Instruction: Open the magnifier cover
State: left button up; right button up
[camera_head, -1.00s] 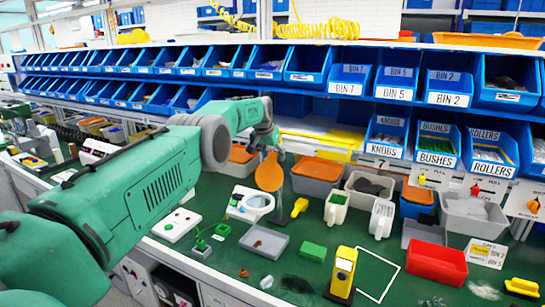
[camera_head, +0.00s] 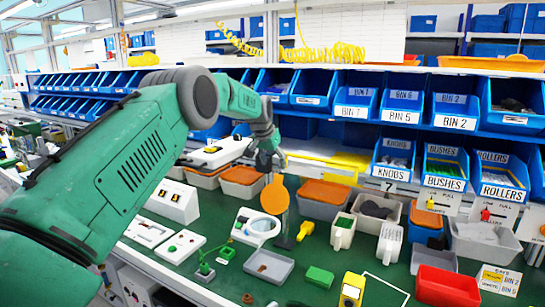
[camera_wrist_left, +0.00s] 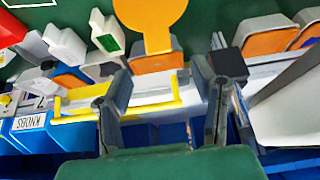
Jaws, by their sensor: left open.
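A white magnifier (camera_head: 257,227) with a round pale lens in a ring lies on the green bench top. Just right of it an orange disc (camera_head: 274,195) stands upright on a thin support. I cannot tell whether this disc is the magnifier cover. My left gripper (camera_head: 267,162) is above and slightly behind the disc in the head view, apart from it. In the left wrist view the two fingers (camera_wrist_left: 165,95) are spread with nothing between them, and the orange disc (camera_wrist_left: 150,20) shows beyond them, near the top edge. My right gripper is not in view.
Blue bins (camera_head: 396,160) line the shelf behind. Grey and orange-lidded trays (camera_head: 323,198) stand right of the disc. A yellow-handled tool (camera_head: 305,230), a green block (camera_head: 319,277) and a red tray (camera_head: 447,287) lie in front. Bare green bench shows between them.

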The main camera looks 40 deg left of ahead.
pick_arm(q)
jog(key=shift+v, duration=1.25)
jog(key=shift+a, duration=0.1)
jog(key=shift+r, duration=0.1)
